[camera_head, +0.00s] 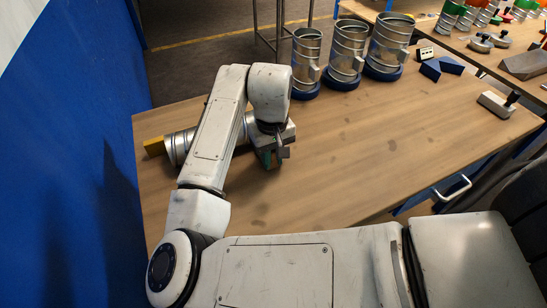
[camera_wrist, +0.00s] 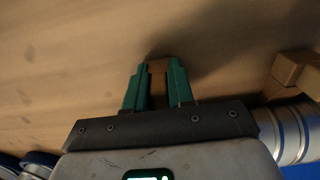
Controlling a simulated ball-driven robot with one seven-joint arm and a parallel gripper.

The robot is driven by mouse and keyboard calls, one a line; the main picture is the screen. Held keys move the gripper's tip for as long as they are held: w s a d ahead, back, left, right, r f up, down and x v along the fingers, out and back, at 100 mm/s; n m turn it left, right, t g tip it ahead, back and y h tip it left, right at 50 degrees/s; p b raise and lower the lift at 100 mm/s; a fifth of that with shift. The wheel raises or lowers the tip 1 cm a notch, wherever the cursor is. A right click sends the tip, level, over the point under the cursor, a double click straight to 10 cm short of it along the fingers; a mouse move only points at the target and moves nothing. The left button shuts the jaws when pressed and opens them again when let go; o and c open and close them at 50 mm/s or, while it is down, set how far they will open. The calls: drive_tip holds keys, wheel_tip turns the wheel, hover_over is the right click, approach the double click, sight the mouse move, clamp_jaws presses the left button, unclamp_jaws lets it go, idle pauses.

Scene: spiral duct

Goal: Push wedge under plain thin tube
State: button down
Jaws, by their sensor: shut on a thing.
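A ribbed metal tube (camera_head: 180,146) lies on its side on the table at the left, partly hidden behind my arm; I cannot tell if it is the plain thin one. Part of a ribbed metal tube (camera_wrist: 296,132) also shows at the lower right of the wrist view. My gripper (camera_head: 272,160) is low over the table, to the right of the lying tube. In the wrist view its green fingers (camera_wrist: 155,75) are shut on a small brown wedge (camera_wrist: 157,72), mostly hidden between them. The wedge is apart from the tube in that view.
Wooden blocks (camera_wrist: 288,72) stand beside the tube in the wrist view. Upright tubes (camera_head: 347,52) on blue bases, blue wedges (camera_head: 431,69) and a handled tool (camera_head: 496,104) stand farther back. The table's middle is clear.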

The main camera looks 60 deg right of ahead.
drive_tip(key=shift+w+d, duration=0.25)
drive_tip(key=shift+w, duration=0.15)
drive_tip(key=c, duration=0.9)
unclamp_jaws()
wheel_tip(320, 180, up, 11)
drive_tip(key=shift+f, duration=0.1)
drive_tip(key=shift+p, duration=0.35)
